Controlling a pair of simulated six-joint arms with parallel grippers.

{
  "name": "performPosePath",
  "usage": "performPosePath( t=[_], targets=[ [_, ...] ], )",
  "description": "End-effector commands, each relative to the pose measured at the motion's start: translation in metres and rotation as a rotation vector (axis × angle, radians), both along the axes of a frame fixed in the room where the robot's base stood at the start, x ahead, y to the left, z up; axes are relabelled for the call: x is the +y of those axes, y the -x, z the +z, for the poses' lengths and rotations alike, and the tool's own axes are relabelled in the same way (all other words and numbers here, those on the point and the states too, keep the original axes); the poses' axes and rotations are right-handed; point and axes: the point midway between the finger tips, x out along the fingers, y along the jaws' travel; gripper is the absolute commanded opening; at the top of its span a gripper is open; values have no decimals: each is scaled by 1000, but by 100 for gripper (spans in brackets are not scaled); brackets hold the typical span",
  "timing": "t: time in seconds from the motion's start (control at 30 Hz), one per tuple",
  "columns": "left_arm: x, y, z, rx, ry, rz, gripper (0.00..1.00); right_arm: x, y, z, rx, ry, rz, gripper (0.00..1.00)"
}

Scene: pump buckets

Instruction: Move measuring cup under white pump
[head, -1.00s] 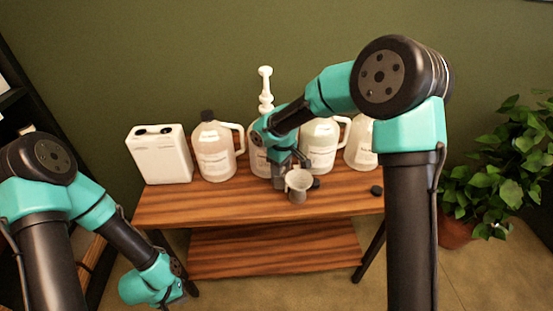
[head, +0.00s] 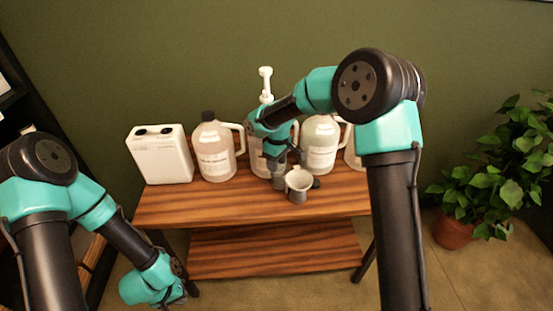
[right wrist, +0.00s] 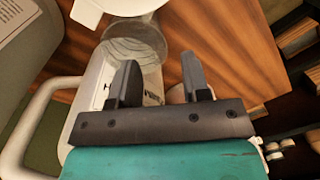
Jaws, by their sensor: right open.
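The measuring cup (head: 299,183), small, grey and translucent, stands upright on the table near the front edge. The white pump (head: 265,82) rises from a jug (head: 257,160) behind my right arm, which hides part of that jug. My right gripper (head: 281,182) is low beside the cup's left side, in front of the pump jug. In the right wrist view my right gripper (right wrist: 157,75) is open, with a clear translucent body and white rim (right wrist: 140,38) just beyond its fingertips, probably the cup. Whether the fingers touch it is unclear. My left gripper (head: 175,298) hangs low at left, off the table; its jaws are unclear.
A white container (head: 160,158) and a black-capped jug (head: 214,155) stand left of the pump jug. Another jug (head: 320,148) stands right of it. The wooden table (head: 200,208) is clear along its front left. A potted plant (head: 455,230) stands on the floor at right.

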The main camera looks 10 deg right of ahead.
Motion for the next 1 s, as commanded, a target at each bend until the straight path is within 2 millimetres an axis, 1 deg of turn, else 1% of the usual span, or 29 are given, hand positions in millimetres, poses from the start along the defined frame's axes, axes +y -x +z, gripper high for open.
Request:
performPosePath(
  t=[0.03,0.2,0.4,0.57,0.8,0.87,1.0],
  targets=[
    [0,0,0,0,0,0,0,0,1,-7,4,1,0,43],
    [0,0,0,0,0,0,0,2,2,-31,3,0,1,43],
    [0,0,0,0,0,0,0,3,3,-53,3,0,0,43],
    [0,0,0,0,0,0,0,3,3,-60,1,-1,0,43],
    [0,0,0,0,0,0,0,3,3,-60,1,-1,0,43],
    [0,0,0,0,0,0,0,3,3,-60,1,-1,0,38],
    [0,0,0,0,0,0,0,3,3,-60,1,-1,0,25]
  ],
)
